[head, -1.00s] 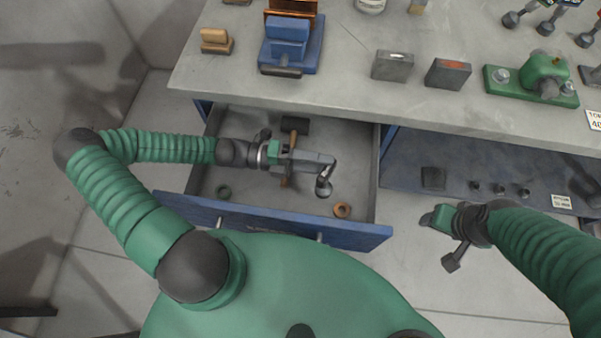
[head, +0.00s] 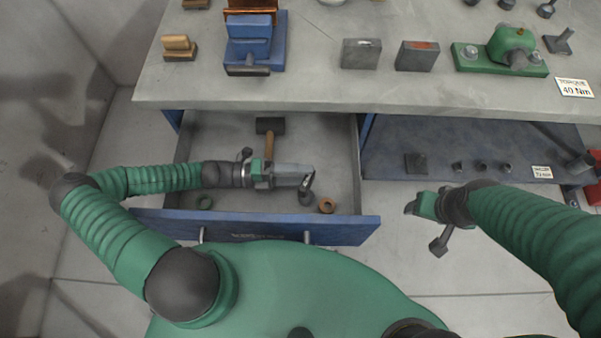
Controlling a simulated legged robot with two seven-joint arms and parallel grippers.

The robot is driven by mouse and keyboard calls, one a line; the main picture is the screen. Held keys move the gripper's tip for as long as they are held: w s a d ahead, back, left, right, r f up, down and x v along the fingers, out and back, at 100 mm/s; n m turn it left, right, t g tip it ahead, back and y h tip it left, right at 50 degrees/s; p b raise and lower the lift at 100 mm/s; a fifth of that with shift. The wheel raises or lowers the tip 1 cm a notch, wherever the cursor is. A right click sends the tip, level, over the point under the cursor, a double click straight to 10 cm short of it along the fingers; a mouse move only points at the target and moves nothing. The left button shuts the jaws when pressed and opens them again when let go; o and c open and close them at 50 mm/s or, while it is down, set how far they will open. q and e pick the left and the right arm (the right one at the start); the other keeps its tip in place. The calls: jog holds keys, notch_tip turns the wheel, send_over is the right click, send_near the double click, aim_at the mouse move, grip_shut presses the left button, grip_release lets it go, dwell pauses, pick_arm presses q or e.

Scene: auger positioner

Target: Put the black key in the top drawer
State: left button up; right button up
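The top drawer (head: 345,229) is pulled out under the bench, with its inside showing. My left gripper (head: 306,176) is inside the drawer's outline, pointing right. It appears shut on the black key (head: 306,197), a small dark piece that hangs below the fingertips. The key's lower end is close to the drawer floor; I cannot tell if it touches. My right gripper (head: 412,207) is right of the drawer, in front of the lower shelf, away from the key. Its fingers are too foreshortened to show whether they are open.
The bench top (head: 300,95) above carries a blue vise (head: 250,50), blocks and a green fixture (head: 512,47). The lower shelf (head: 400,143) holds small dark parts.

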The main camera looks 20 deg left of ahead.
pick_arm(q)
jog(key=shift+r, duration=0.1)
jog(key=v, duration=0.7)
jog(key=shift+a+p, duration=0.25)
jog(key=shift+p, duration=0.1)
